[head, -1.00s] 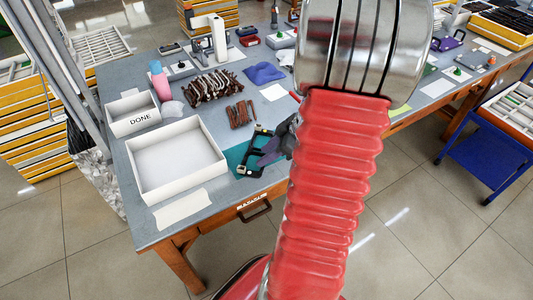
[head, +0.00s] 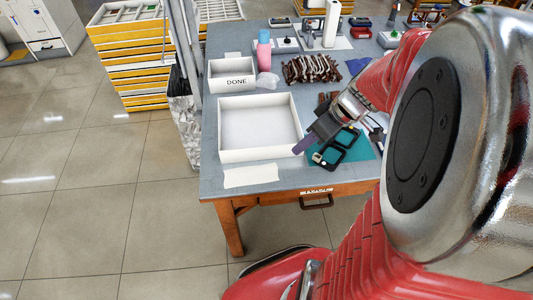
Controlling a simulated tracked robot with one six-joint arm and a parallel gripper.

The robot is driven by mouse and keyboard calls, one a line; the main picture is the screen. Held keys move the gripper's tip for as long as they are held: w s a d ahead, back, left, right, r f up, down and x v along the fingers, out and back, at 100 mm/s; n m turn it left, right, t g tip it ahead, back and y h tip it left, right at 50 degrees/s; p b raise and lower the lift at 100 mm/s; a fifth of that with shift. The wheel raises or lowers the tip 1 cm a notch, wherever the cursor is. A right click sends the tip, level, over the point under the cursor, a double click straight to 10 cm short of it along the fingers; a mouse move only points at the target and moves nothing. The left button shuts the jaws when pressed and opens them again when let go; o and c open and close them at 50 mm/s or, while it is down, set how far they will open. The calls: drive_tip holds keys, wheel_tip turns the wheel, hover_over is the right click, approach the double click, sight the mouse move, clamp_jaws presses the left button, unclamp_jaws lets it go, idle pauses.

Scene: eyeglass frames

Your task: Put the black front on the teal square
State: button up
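A large white tray (head: 259,150) stands left of the teal square. Behind it are a box marked DONE (head: 232,84), a pink bottle (head: 264,51) and a row of brown frames (head: 311,69). A paper strip (head: 250,177) lies at the front. My arm covers the right side.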

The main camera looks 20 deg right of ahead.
drive_tip(key=s+a+r+m+h, duration=0.1)
drive_tip(key=s+a+r+m, duration=0.1)
drive_tip(key=s+a+r, duration=0.2)
drive_tip(key=s+a+r+m+t+h, duration=0.1)
drive_tip(key=s+a+r+m+h, duration=0.1)
drive_tip(key=a+r, duration=0.4)
drive_tip(key=s+a, duration=0.1)
drive_tip(key=a, duration=0.4)
drive_tip(key=shift+s+r+m, duration=0.25)
drive_tip(key=shift+s+m, duration=0.05)
drive_tip(key=shift+s, duration=0.05)
